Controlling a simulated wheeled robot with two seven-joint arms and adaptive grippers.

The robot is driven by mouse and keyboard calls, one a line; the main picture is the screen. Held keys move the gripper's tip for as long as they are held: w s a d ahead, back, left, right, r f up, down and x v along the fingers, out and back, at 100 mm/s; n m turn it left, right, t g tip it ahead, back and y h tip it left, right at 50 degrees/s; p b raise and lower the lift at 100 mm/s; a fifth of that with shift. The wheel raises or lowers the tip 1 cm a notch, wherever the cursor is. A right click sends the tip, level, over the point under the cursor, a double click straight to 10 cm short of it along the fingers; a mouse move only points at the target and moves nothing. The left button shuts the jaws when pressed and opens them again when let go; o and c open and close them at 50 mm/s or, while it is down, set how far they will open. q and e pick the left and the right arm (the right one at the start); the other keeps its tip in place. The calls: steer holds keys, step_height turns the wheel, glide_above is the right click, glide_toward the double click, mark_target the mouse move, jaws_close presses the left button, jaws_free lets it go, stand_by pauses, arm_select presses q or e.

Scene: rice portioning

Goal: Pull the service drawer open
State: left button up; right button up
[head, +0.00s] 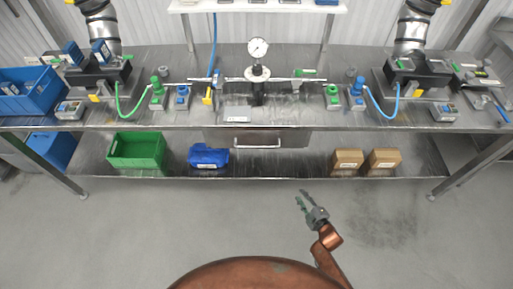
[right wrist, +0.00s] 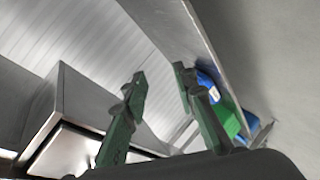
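The service drawer (head: 292,139) hangs under the middle of the steel workbench. Its front has a pale horizontal bar handle (head: 257,147) and looks shut in the head view. My right gripper (head: 301,195) is in front of the bench, below and to the right of the handle in the head view, and touches nothing I can see. In the right wrist view its two green fingers (right wrist: 158,77) stand apart with nothing between them. A grey box-shaped body, likely the drawer (right wrist: 55,110), shows at the left of that view. My left gripper is not in view.
On the lower shelf stand a green crate (head: 137,150), a blue bundle (head: 208,157) and two brown boxes (head: 347,159) (head: 384,159). The bench top (head: 215,60) carries a gauge (head: 258,48) and several fittings. The floor (head: 150,225) before the bench is clear.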

steer(key=w+a+r+n+t+y+b, duration=0.1)
steer(key=w+a+r+n+y, duration=0.15)
steer(key=a+r, duration=0.35)
steer(key=w+a+r+n+t+y+b, duration=0.1)
steer(key=w+a+r+n+y, duration=0.2)
steer(key=r, duration=0.4)
steer(key=n+g+y+b, duration=0.1)
steer(key=n+y+b, duration=0.1)
steer(key=n+y, duration=0.35)
glide_toward(257, 147)
steer(key=w+a+r+n+h, duration=0.1)
steer(key=w+a+n+h, duration=0.1)
steer(key=b+x, duration=0.1)
steer(key=x, duration=0.6)
steer(key=shift+s+a+b, duration=0.1)
steer(key=shift+s+b, duration=0.1)
steer(key=shift+b, duration=0.15)
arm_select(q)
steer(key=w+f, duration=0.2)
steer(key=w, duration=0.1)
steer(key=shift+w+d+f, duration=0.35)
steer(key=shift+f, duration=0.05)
arm_select(e)
steer(key=shift+w+a+r, duration=0.1)
steer(key=shift+w+a, duration=0.1)
steer(key=shift+a, duration=0.05)
steer(key=shift+m, duration=0.3)
steer(key=shift+c, duration=0.3)
jaws_close()
